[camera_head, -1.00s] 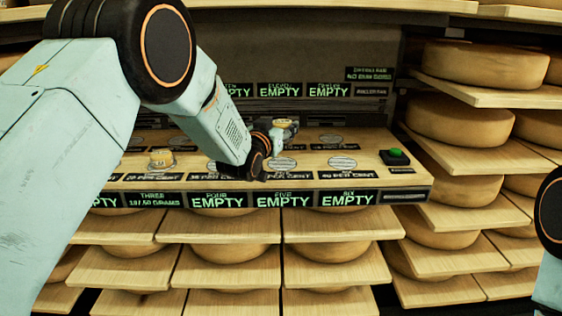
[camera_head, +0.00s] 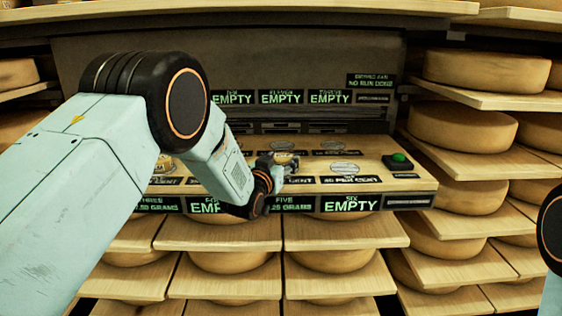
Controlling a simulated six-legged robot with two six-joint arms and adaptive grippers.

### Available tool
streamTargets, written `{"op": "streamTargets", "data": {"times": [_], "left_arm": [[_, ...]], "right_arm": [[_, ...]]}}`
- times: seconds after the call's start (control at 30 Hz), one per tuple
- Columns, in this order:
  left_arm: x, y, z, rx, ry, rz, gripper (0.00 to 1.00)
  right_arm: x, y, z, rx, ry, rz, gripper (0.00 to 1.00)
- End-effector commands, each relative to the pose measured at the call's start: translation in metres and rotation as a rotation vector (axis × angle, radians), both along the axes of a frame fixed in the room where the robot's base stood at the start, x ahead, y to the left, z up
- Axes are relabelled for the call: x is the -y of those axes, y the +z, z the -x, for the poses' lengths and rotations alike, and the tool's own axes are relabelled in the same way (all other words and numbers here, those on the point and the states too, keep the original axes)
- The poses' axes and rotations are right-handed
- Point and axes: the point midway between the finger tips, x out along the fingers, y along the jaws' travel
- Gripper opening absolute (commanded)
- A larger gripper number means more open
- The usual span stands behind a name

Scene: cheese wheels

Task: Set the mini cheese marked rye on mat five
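A small yellow mini cheese (camera_head: 283,158) sits low over the mat five spot on the wooden counter; I cannot read its marking. My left gripper (camera_head: 279,166) is around it, its fingers seeming closed on its sides. The mat beneath is hidden by the gripper and cheese. The label for five (camera_head: 293,204) shows a reading ending in 25 grams. Only part of my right arm shows at the right edge; its gripper is out of view.
Mat six (camera_head: 345,167) is bare, and its label (camera_head: 349,204) reads empty. Another mini cheese (camera_head: 163,164) stands near mat three, partly behind my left arm. A green button (camera_head: 398,158) is at the counter's right end. Large cheese wheels (camera_head: 463,126) fill the shelves around.

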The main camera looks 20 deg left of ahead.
Motion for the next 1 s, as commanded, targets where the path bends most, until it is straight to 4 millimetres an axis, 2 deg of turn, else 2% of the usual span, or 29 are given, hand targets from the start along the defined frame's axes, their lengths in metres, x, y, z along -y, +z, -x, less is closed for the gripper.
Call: {"op": "streamTargets", "data": {"times": [0.03,0.23,0.6,0.77,1.0], "left_arm": [[0.000,0.000,0.000,-0.001,0.000,0.000,0.61],[0.000,0.000,0.000,-0.001,0.000,0.000,0.78],[0.000,0.005,0.000,0.000,0.000,0.000,0.78],[-0.002,0.005,0.016,-0.004,0.000,0.000,0.78],[-0.005,0.008,0.055,-0.005,0.000,0.000,0.78]], "right_arm": [[0.000,0.000,0.000,0.000,0.000,0.000,0.40],[0.000,0.000,0.000,0.000,0.000,0.000,0.40],[0.000,0.003,0.000,0.000,0.000,0.000,0.40],[0.000,0.010,0.000,0.000,0.000,0.000,0.40],[0.000,0.026,0.000,0.000,0.000,0.000,0.40]]}}
